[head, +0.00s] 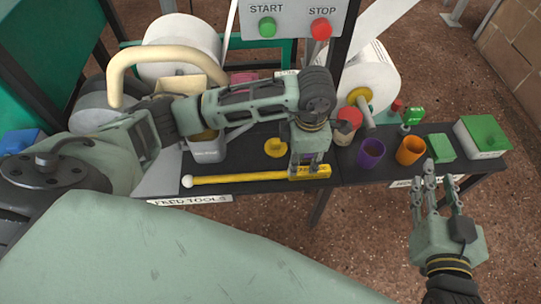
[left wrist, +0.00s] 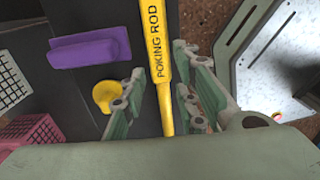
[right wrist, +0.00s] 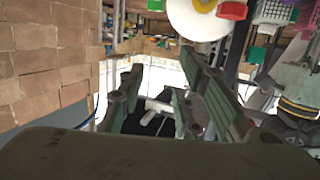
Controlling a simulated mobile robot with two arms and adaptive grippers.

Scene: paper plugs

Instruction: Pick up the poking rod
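The yellow poking rod (head: 235,179), with a white ball at its left end, lies along the front edge of the dark table. Its thicker handle (left wrist: 158,50) carries the words POKING ROD in the left wrist view. My left gripper (head: 308,170) points down over the handle end. Its fingers are open, one on each side of the rod, with visible gaps to it in the left wrist view. My right gripper (head: 433,185) is open and empty, in front of the table's right part. The right wrist view does not show the rod.
A purple cup (head: 371,154), an orange cup (head: 410,151) and a green-lidded box (head: 482,135) stand on the table to the right. A yellow knobbed piece (head: 276,148) sits behind the rod. Paper rolls (head: 370,80) and a START/STOP panel (head: 293,10) are behind.

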